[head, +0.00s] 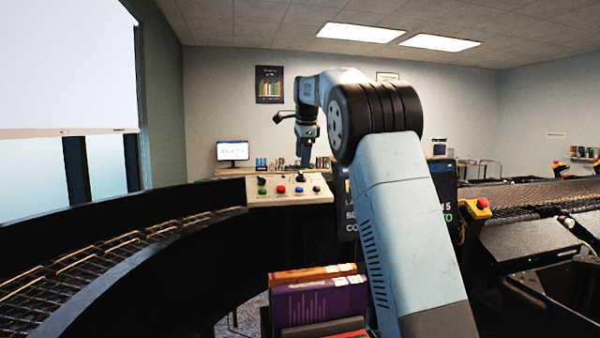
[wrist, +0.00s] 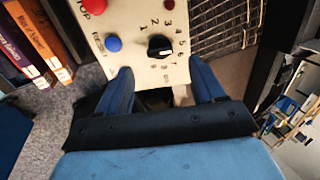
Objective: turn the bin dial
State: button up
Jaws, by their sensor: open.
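The bin dial (wrist: 159,46) is a round black knob on a cream control panel (wrist: 140,20), with printed numbers around it. A pale mark shows on the knob; I cannot tell for sure which number it points at. In the head view the dial (head: 301,178) is a small dark knob at the panel's (head: 262,201) back right. My gripper (wrist: 163,82) is open in the wrist view, its two blue fingers apart, with the dial beyond the gap between their tips. In the head view my gripper (head: 305,152) hangs over the dial, apparently not touching it.
A blue button (wrist: 113,44) and a red button (wrist: 88,6) sit left of the dial in the wrist view. A green button (head: 263,190) shows in the head view. Books (head: 322,300) stand in front of the panel. A curved roller track (head: 80,265) runs left.

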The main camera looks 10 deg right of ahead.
aim_at(301, 173)
jog(key=shift+x, duration=3.15)
jog(key=shift+c, duration=0.2)
